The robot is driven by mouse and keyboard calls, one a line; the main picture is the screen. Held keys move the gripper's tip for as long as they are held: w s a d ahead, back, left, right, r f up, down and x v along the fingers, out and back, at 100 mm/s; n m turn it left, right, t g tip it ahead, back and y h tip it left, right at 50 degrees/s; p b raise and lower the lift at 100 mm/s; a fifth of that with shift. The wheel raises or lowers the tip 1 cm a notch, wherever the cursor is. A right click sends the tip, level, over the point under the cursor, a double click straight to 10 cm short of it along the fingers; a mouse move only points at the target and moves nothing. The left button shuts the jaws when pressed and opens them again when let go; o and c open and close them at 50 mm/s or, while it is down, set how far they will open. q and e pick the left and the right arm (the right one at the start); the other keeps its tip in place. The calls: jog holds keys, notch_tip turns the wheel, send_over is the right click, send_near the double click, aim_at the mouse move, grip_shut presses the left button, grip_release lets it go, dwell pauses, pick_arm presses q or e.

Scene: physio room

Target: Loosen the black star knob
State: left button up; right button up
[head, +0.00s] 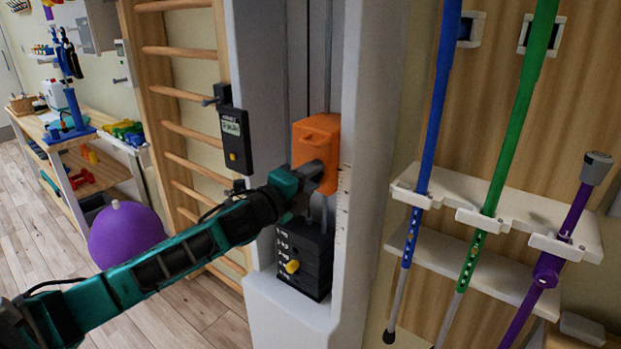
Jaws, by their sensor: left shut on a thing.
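An orange block (316,137) sits on the vertical rods inside the white column. My left gripper (318,177) reaches in from the left and its fingers are at the lower front of the orange block. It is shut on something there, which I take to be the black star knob. The fingers hide the knob, so I cannot make out its shape or how far it is turned. My right gripper is not in view.
Black weight plates (305,262) with a yellow pin (291,267) stand below the block. A black display box (235,138) hangs left of the column. Blue, green and purple poles stand in a white rack (500,205) at right. A purple ball (125,235) lies left.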

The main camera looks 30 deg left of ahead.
pick_arm(q)
jog(key=shift+a+r+m, duration=0.1)
jog(key=shift+a+m, duration=0.05)
jog(key=shift+m, duration=5.7)
jog(key=shift+a+f+m, duration=0.1)
jog(key=shift+a+m, duration=0.05)
jog(key=shift+m, duration=5.65)
jog(key=shift+a+r+m, duration=0.1)
jog(key=shift+a+m, duration=0.05)
jog(key=shift+m, duration=5.7)
jog(key=o, duration=1)
jog(key=shift+o, duration=0.2)
